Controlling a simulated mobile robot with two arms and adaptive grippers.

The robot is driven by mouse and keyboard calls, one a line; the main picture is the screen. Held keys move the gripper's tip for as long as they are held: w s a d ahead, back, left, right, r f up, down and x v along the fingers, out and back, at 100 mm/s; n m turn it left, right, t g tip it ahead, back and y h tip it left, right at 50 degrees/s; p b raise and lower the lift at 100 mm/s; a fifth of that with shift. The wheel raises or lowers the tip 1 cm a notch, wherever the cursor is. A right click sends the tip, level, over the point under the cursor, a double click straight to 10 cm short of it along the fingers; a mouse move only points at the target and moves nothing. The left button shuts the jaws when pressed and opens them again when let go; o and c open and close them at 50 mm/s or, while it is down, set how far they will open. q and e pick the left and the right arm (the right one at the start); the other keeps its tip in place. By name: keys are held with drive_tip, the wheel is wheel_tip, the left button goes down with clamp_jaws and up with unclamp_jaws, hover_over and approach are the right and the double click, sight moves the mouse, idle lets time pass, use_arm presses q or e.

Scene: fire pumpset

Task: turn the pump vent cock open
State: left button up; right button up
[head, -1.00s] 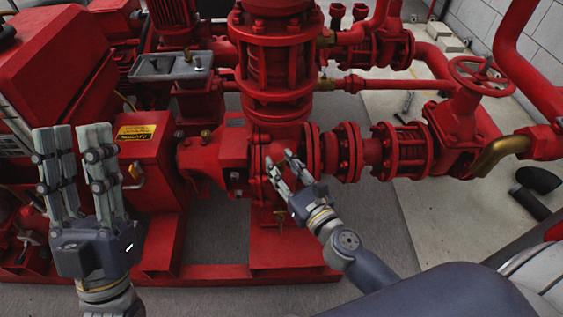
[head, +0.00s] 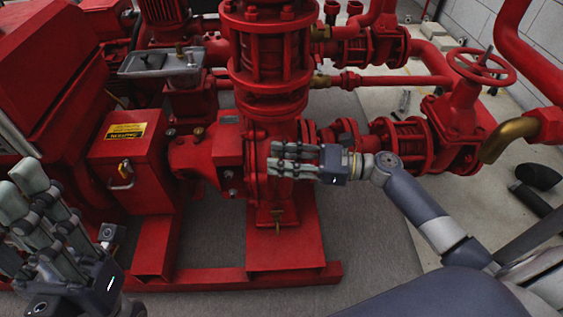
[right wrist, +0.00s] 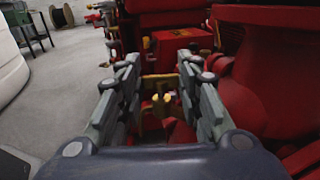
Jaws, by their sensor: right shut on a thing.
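My right gripper (head: 271,159) is at the front of the red pump casing (head: 258,185), its fingers pointing left across it. In the right wrist view, a small brass piece, the pump vent cock (right wrist: 162,101), shows between the two fingers of this gripper (right wrist: 158,62), which is shut on it. In the head view the fingers hide the cock, and its turn angle cannot be told. My left gripper (head: 35,190) is at the lower left, open and empty, away from the pump.
A red box with a yellow caution label (head: 125,131) stands left of the pump. A lower brass cock (head: 277,215) sits under the casing, above the red base frame (head: 292,275). A red handwheel valve (head: 481,68) and pipes stand at the right.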

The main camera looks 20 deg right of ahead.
drive_tip(key=shift+w+d+n+g+y+b, duration=0.15)
drive_tip(key=shift+n+g+y, duration=0.2)
drive_tip(key=shift+n+g, duration=0.35)
drive_tip(key=shift+w+a+n+g+y+b, duration=0.15)
drive_tip(key=shift+n+g+y, duration=0.25)
drive_tip(key=shift+g, duration=0.5)
drive_tip(key=shift+s+g, duration=0.15)
drive_tip(key=shift+g, duration=0.15)
drive_tip(key=o, duration=1.1)
drive_tip(key=shift+c, duration=0.2)
drive_tip(key=shift+d, duration=0.1)
drive_tip(key=v, duration=0.7)
drive_tip(key=shift+d, duration=0.15)
drive_tip(key=shift+s+f, duration=0.1)
